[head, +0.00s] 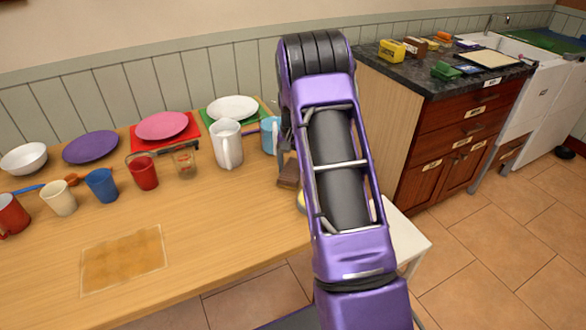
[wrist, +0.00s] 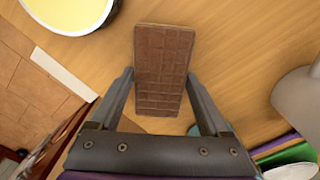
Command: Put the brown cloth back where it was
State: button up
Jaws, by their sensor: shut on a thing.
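A brown slab (wrist: 163,62) with a grid of squares, like a chocolate bar, sits between the fingers of my gripper (wrist: 160,80). My gripper is shut on it. In the head view the brown slab (head: 288,172) shows by the table's right end, just left of my arm, which hides most of my gripper. It looks stiff and flat; I cannot tell that it is cloth. A flat tan-brown patterned square (head: 125,258), which may be a cloth, lies on the bare front of the table (head: 215,240).
A white pitcher (head: 227,145) and a light blue mug (head: 270,134) stand close left of my arm. Several cups and plates line the table's back. A yellow-filled bowl (wrist: 72,10) lies near the slab. A white stool (head: 408,240) stands right of the table.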

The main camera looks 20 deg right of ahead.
aim_at(293, 168)
jog(key=shift+f, duration=0.1)
jog(key=shift+f, duration=0.1)
jog(key=o, duration=1.2)
jog(key=shift+c, duration=0.2)
notch_tip(293, 168, up, 12)
jog(key=p, duration=0.1)
jog(key=shift+r+p, duration=0.25)
jog(key=shift+p, duration=0.1)
